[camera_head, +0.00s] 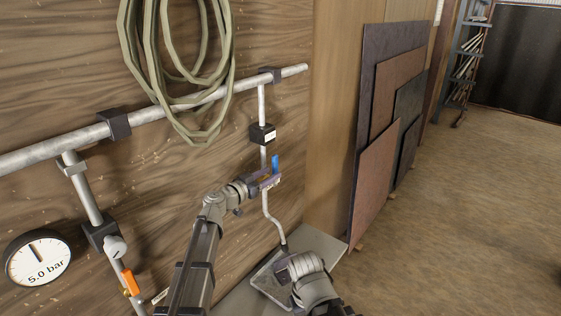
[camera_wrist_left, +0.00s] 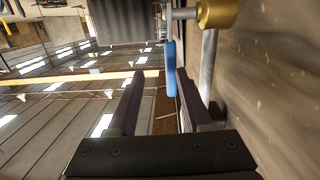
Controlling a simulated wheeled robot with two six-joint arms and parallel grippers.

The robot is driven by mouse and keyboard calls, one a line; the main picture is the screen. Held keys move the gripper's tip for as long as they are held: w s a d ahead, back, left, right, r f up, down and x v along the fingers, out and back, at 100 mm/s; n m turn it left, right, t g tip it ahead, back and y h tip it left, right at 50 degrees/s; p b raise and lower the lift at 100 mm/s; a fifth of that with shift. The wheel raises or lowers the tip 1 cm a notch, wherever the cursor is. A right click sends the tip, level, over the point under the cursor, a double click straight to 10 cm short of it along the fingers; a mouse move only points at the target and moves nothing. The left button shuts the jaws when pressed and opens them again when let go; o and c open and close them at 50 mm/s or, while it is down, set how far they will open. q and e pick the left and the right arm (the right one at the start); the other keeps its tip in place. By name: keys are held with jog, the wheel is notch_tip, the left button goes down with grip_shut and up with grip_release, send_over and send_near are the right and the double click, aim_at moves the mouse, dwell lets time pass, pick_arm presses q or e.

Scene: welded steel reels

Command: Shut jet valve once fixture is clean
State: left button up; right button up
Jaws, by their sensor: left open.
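The jet valve's blue lever (camera_head: 275,164) stands upright on the thin pipe that drops along the wooden wall. My left gripper (camera_head: 268,178) is open at the lever. In the left wrist view the lever (camera_wrist_left: 170,68) shows between the tips of the open fingers (camera_wrist_left: 164,95), closer to the right finger; contact cannot be told. A grey fixture plate (camera_head: 263,284) lies low under the bent pipe outlet (camera_head: 283,240). My right gripper (camera_head: 290,265) is at the plate's right side, its fingers hidden or too unclear to read. Whether the plate is clean cannot be told.
A coiled hose (camera_head: 180,115) hangs over the main pipe (camera_head: 185,107). A gauge (camera_head: 38,262) reads 5.0 bar at left, near an orange lever (camera_head: 131,282). Sheet panels (camera_head: 375,180) lean on the wall at right. Open floor (camera_head: 460,220) lies right.

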pick_arm(q)
jog(key=shift+w+a+r+t, duration=0.45)
jog(key=shift+w+r, duration=0.1)
jog(key=shift+w, duration=0.1)
jog(key=x, duration=0.8)
jog(key=shift+f, duration=0.1)
jog(key=shift+s, duration=0.1)
grip_shut()
dwell(0.9)
